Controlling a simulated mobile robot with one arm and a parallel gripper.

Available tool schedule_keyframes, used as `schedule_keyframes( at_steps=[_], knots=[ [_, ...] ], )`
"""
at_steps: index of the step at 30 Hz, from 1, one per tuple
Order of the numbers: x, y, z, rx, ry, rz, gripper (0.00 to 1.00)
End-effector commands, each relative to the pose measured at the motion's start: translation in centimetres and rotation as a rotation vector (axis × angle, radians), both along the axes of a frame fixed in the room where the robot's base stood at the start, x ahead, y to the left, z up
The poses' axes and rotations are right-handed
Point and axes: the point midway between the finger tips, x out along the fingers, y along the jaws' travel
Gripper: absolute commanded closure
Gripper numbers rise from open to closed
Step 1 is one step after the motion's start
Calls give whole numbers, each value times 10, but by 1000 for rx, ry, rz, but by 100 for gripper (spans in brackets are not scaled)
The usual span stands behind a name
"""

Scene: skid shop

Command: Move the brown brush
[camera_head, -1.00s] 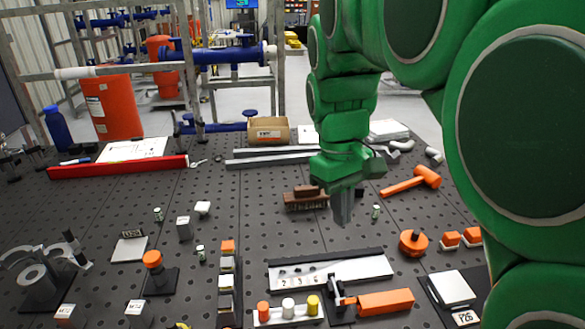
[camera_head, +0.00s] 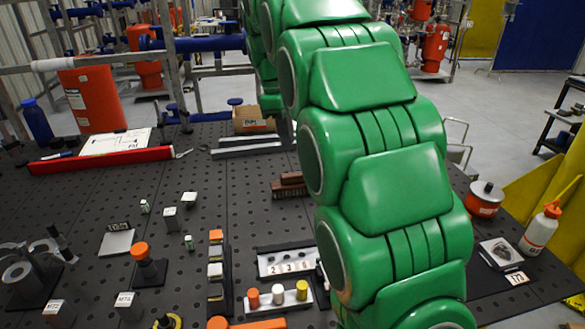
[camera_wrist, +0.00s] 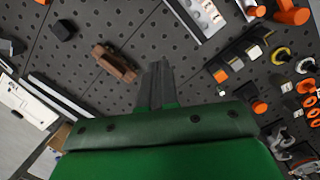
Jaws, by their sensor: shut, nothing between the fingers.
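The brown brush (camera_head: 289,185) lies on the dark perforated table, bristles toward the front, partly hidden behind my green arm in the head view. In the wrist view the brush (camera_wrist: 115,62) lies on the table to the left of my gripper (camera_wrist: 156,68), apart from it. My gripper's two grey fingers are together and hold nothing. My arm hides the gripper in the head view.
A rack of coloured pegs (camera_head: 279,298) stands in front. A white bottle (camera_head: 540,228) stands at the right.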

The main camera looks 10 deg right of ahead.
Motion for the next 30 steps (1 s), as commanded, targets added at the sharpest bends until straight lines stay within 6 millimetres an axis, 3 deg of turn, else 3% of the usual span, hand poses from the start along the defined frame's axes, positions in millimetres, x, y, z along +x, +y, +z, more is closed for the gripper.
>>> schedule_keyframes(
  at_steps=[6, 18, 30],
  knots=[
    [44, 13, -11, -5, 4, 120, 100],
    [113, 40, -40, -9, 17, 344, 100],
    [155, 61, -67, -9, 28, 511, 100]
  ],
)
